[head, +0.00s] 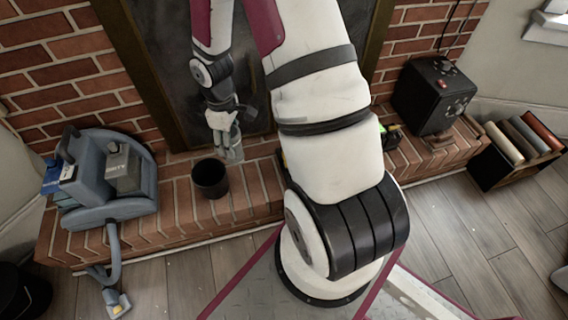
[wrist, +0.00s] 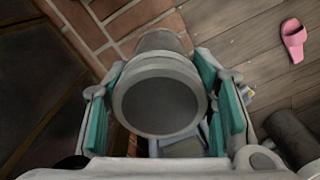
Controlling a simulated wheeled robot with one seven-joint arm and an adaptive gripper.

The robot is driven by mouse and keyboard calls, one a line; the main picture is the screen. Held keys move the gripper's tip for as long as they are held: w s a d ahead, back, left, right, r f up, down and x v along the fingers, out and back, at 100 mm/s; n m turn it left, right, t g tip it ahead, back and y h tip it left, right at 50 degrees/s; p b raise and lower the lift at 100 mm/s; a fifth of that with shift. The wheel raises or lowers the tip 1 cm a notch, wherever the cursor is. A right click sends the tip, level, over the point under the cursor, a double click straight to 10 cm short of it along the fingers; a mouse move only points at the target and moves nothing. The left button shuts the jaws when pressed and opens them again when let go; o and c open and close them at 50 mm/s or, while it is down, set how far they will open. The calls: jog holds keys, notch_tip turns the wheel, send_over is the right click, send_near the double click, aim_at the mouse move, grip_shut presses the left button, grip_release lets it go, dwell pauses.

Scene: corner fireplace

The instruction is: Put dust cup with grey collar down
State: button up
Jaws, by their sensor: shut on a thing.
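The dust cup with grey collar (wrist: 160,104) fills the middle of the wrist view, its round grey rim facing the camera. My gripper (wrist: 165,112) has its teal finger pads on both sides of the cup and is shut on it. In the head view my gripper (head: 222,124) is above the brick hearth, in front of the dark fireplace panel. The held cup shows there as a small pale grey shape (head: 233,154) below the fingers. I cannot tell its exact gap to the hearth.
A black open pot (head: 210,178) stands on the brick hearth (head: 250,194), close to the held cup. A blue-grey cleaning machine (head: 105,205) is on the left. A black box (head: 435,95) is at right, beside a book crate (head: 508,168). A pink slipper (wrist: 293,40) lies on the floor.

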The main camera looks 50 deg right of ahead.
jog(key=s+d+f+n+b, duration=0.1)
jog(key=s+d+f+n, duration=0.3)
jog(key=s+f, duration=0.45)
jog(key=s+d+f+n+b, duration=0.1)
jog(key=s+d+f+n, duration=0.35)
jog(key=f, duration=0.65)
jog(key=b, duration=0.3)
send_over(268, 172)
jog(key=shift+n, duration=0.25)
notch_tip(268, 172, down, 5)
jog(key=shift+f, duration=0.15)
jog(key=o, duration=1.2)
